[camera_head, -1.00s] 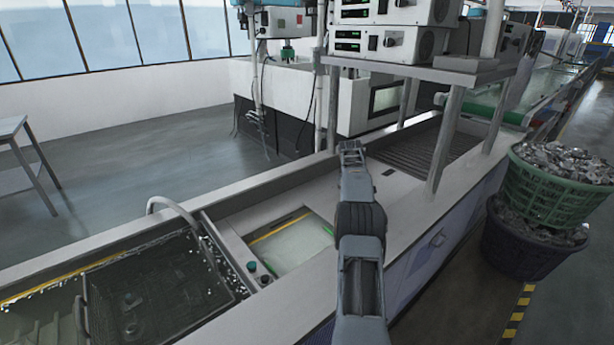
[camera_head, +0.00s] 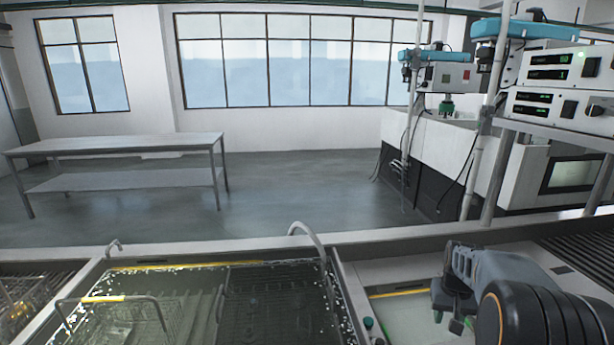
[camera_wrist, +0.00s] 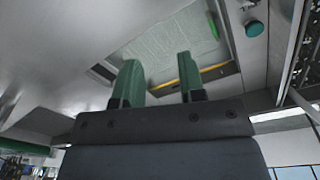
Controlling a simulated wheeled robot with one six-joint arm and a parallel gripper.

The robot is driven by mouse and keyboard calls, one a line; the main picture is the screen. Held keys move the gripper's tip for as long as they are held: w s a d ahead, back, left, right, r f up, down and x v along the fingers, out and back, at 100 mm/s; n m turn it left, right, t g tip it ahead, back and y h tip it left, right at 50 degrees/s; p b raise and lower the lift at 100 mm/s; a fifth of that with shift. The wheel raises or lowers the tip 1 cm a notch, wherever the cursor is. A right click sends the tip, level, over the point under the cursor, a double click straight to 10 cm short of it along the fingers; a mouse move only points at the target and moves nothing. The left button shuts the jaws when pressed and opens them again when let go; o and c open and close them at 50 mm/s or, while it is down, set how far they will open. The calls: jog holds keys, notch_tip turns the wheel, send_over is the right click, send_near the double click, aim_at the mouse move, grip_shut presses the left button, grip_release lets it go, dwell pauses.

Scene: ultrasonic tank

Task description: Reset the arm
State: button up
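My gripper (camera_head: 449,318) is at the lower right of the head view, in front of my dark wrist, over the light panel beside the tank. In the wrist view my gripper (camera_wrist: 158,72) shows two green fingers standing apart with nothing between them, so it is open and empty. Beyond the fingers is a pale recessed basin (camera_wrist: 165,50) with a yellow strip along one edge.
A water-filled tank (camera_head: 335,290) holds a wire basket (camera_head: 115,300) and a dark submerged rack (camera_head: 275,300). A curved pipe stands at its rim. Control boxes (camera_head: 555,68) stand on a shelf at right. A steel table (camera_head: 120,143) stands at back left beyond open floor.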

jog(key=s+a+r+n+t, duration=0.1)
jog(key=s+a+r, duration=0.2)
jog(key=s+a, duration=0.4)
jog(key=s+a+r+n+t, duration=0.2)
jog(key=s+a+r, duration=0.1)
jog(key=s+a, duration=0.5)
jog(key=a, duration=0.3)
jog(key=shift+s+a+n, duration=0.2)
jog(key=shift+a+n, duration=0.1)
jog(key=shift+a, duration=0.05)
